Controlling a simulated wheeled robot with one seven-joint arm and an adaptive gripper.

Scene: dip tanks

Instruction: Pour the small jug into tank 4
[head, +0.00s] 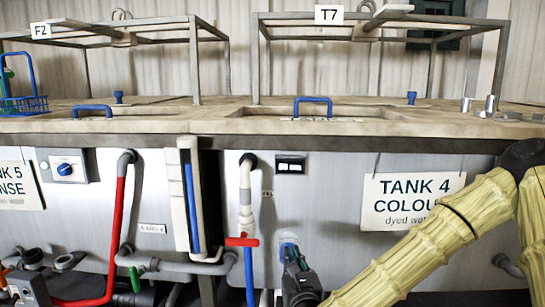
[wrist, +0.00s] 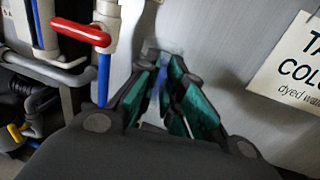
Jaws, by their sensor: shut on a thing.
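My gripper (head: 292,257) is low in front of the grey tank front, left of the TANK 4 COLOUR sign (head: 412,201). In the wrist view its green-padded fingers (wrist: 160,78) are shut on a small clear, bluish vessel (wrist: 163,80), which looks like the small jug. Much of it is hidden between the fingers, so I cannot tell its fill or exact tilt. In the head view only a pale bluish bit of it (head: 288,241) shows above the fingertips. Tank 4's top, with a blue-handled lid (head: 313,107), is above my gripper and appears covered.
A white pipe with a red-handled valve (head: 242,241) stands just left of my gripper. A metal frame tagged T7 (head: 329,15) rises over the tank top. Small metal items (head: 490,104) stand at the right of the ledge. A red pipe (head: 117,220) runs further left.

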